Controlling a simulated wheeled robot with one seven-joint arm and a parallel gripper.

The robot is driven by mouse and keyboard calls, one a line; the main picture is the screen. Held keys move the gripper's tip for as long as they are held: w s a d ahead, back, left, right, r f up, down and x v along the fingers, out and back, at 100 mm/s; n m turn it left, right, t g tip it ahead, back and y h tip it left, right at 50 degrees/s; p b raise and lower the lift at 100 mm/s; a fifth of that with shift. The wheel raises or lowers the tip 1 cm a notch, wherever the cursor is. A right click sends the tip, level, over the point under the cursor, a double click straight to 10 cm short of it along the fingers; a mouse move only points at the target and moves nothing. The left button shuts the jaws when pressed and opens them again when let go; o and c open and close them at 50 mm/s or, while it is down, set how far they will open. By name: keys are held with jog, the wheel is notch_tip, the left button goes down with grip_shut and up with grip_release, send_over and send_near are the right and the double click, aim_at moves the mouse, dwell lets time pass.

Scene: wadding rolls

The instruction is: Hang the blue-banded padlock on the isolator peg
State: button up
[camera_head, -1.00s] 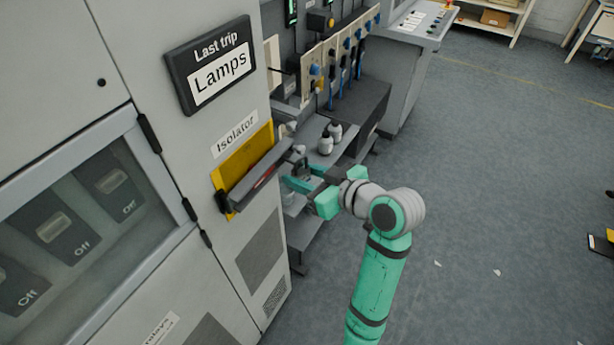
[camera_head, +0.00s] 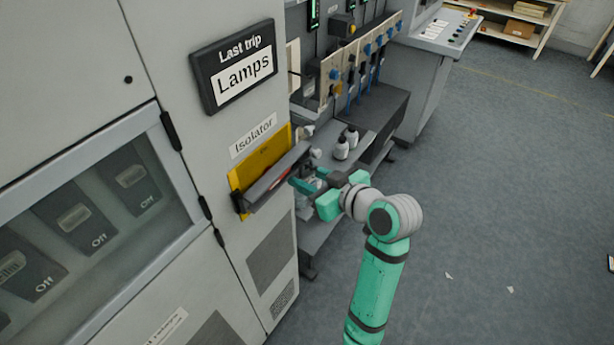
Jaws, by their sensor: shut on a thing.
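The isolator (camera_head: 253,167) is a yellow plate on the grey cabinet front, with a long dark handle (camera_head: 276,178) slanting across it. Pale grey knob-like parts (camera_head: 315,153) stand out near the handle's right end; I cannot tell whether one is the peg. My gripper (camera_head: 307,183), with green fingers, is just below and right of that end. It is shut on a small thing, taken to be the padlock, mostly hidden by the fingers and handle. No blue band shows, and I cannot tell whether the thing touches the peg.
A "Last trip Lamps" sign (camera_head: 233,70) is above the isolator. A board with hanging blue-handled items (camera_head: 362,62) is further back. Open floor lies to the right.

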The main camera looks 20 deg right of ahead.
dwell(0.3)
jog(key=o, duration=1.2)
jog(key=v, duration=1.1)
jog(key=shift+r, duration=0.1)
jog(key=shift+w+a, duration=0.1)
